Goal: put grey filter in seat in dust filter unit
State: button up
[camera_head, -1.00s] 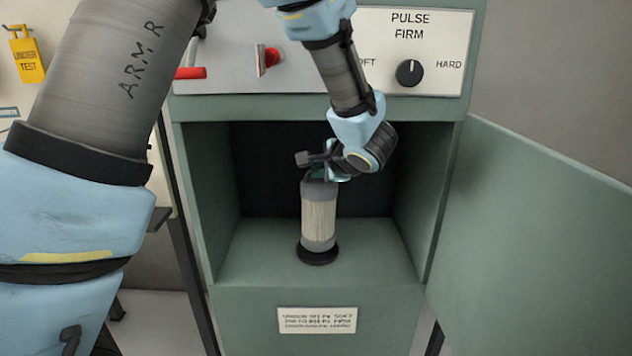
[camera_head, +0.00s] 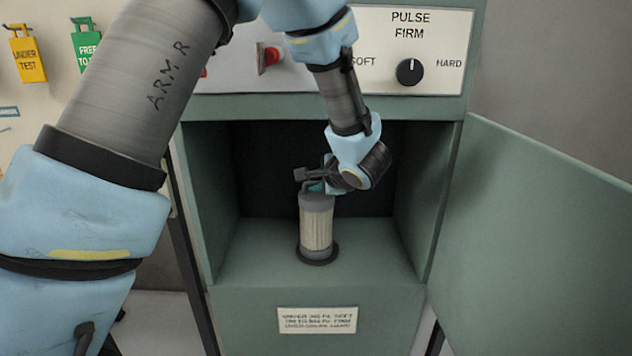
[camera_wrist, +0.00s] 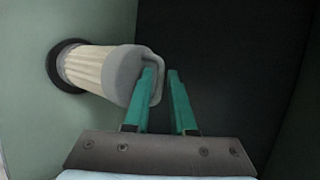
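The grey filter (camera_head: 317,222) is a pleated cream cylinder with grey end caps and a loop handle on top. It stands upright in the dust filter unit, its lower end within the dark ring seat (camera_head: 318,260) on the compartment floor. In the wrist view, the filter (camera_wrist: 100,70) lies sideways at left, with the seat ring (camera_wrist: 56,66) around its far end. My gripper (camera_head: 312,187) is at the handle. In the wrist view, its teal fingers (camera_wrist: 160,72) straddle the handle bar, with a narrow dark gap beside the right finger. The seat's inside is hidden.
The compartment walls and floor (camera_head: 250,260) surround the filter. The green door (camera_head: 540,220) stands open at right. Above are a panel with a black knob (camera_head: 409,72) and a red switch (camera_head: 268,57). Tags hang on the left wall.

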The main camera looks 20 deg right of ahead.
jog(key=shift+o, duration=1.2)
jog(key=v, duration=1.2)
jog(key=shift+p, duration=0.35)
